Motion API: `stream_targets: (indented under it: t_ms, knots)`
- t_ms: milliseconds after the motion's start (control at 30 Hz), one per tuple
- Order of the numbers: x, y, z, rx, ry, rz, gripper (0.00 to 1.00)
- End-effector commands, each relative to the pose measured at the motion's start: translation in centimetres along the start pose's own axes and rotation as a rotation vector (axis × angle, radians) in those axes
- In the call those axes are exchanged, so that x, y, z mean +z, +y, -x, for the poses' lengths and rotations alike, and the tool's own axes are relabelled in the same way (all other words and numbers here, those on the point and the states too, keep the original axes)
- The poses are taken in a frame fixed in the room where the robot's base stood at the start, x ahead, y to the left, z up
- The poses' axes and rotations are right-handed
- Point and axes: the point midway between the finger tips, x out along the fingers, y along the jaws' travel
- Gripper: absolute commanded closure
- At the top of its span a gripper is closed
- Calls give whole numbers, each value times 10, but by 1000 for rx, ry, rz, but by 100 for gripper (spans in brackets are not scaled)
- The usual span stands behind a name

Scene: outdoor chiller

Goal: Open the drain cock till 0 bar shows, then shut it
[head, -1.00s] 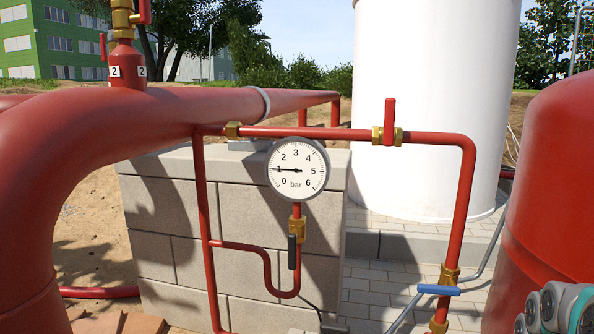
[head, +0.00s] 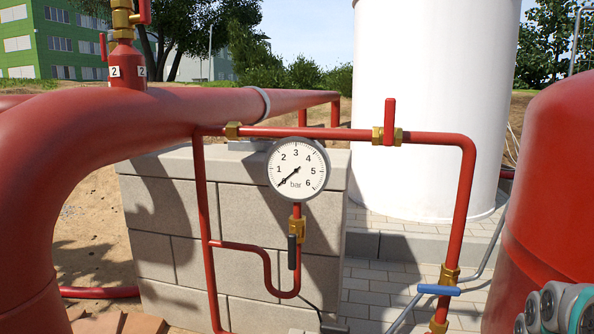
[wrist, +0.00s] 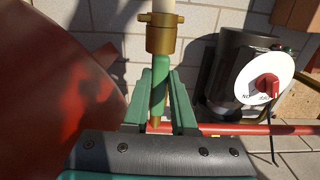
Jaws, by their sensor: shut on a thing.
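The round white pressure gauge (head: 297,169), marked in bar, stands on the thin red pipe in the head view. Its needle points at the 0 mark at lower left. In the wrist view, my gripper (wrist: 158,125) has its green fingers closed on a green lever (wrist: 161,92). The lever sits below a brass cock body (wrist: 166,34) on a pale pipe and runs roughly in line with it. My gripper is out of sight in the head view. I cannot tell from the wrist view whether the cock is open or shut.
The head view shows a blue-handled valve (head: 438,290), a black-handled valve (head: 292,252) below the gauge, and a red-handled valve (head: 389,122). A red vessel (head: 560,190) stands at right. In the wrist view, a dark device with a red knob (wrist: 267,86) stands right of my gripper.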

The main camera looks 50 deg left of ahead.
Motion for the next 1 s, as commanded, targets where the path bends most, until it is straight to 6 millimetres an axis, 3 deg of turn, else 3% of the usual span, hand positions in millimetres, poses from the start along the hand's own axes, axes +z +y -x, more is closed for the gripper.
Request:
stream_targets:
  t_ms: [600, 767, 1000]
  knots:
    - [-2, -1, 1, 1, 7, -18, 100]
    - [-4, -12, 0, 2, 8, -237, 100]
    - [-14, -32, 1, 2, 6, -692, 100]
